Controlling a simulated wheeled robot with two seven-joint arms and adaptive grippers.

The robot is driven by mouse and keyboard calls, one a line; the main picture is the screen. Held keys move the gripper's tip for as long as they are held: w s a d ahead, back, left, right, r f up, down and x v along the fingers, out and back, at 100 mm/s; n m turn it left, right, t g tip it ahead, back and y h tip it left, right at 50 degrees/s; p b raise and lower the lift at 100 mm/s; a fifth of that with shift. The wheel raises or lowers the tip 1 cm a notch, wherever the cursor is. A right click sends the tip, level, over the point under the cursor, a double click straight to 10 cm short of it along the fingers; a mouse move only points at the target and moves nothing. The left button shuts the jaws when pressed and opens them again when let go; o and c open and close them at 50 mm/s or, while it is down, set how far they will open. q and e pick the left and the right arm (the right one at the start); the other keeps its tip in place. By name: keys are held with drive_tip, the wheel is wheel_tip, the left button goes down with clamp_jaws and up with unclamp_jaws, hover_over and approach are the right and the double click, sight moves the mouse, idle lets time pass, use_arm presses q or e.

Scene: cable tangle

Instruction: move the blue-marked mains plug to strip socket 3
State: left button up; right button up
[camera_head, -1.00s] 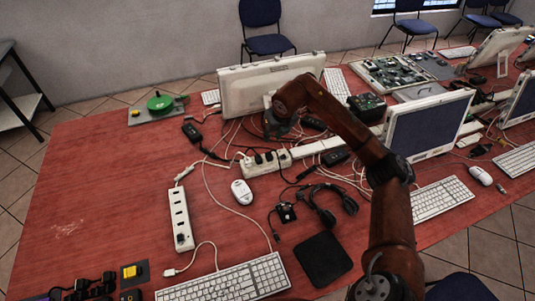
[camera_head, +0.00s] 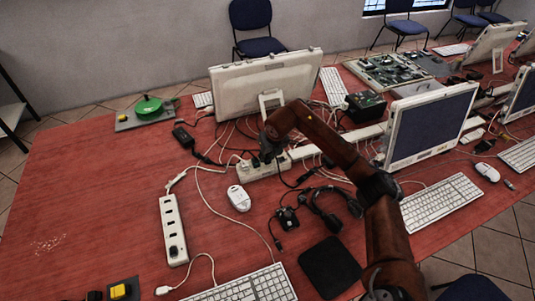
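A white power strip (camera_head: 173,228) lies on the left half of the table, with several sockets in a row and a dark spot at its near end. A second white strip (camera_head: 250,172) lies behind it, below the monitor, with dark plugs at it. My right gripper (camera_head: 268,153) points down at this second strip and covers part of it and its plugs. Its fingers are too dark and small to show whether they are open or hold anything. I cannot make out a blue mark on any plug. My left gripper is not in view.
White and black cables tangle around the second strip. A white mouse (camera_head: 239,198), a black headset (camera_head: 333,208) and a black pad (camera_head: 329,268) lie nearby. A monitor (camera_head: 265,88) stands close behind my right gripper. The red table (camera_head: 90,190) is clear at left.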

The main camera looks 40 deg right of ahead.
drive_tip(key=shift+c, duration=0.4)
clamp_jaws()
idle(0.4)
